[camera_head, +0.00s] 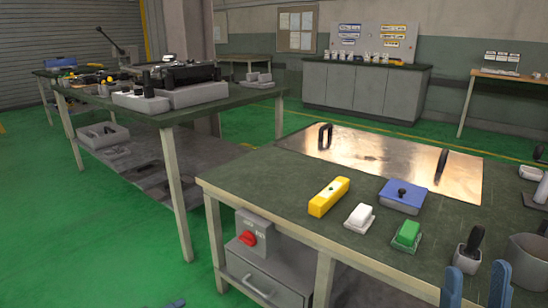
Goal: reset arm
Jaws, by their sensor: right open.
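My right gripper (476,278) shows at the bottom right as two blue fingers. They stand upright and apart with nothing visible between them, in front of the workbench (270,190). A small blue piece at the bottom edge, left of centre, looks like the tip of my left gripper (175,303). The rest of it is out of the picture, so its jaws cannot be made out. The shiny metal plate (390,160) with two dark handles lies on the bench's far part.
On the bench are a yellow block (329,197), white box (359,217), blue-lidded box (403,196), green-topped box (407,235), dark-handled holder (468,252) and grey pot (528,262). A red-knobbed unit (252,236) is below. A cluttered table (215,108) stands left; green floor lies open there.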

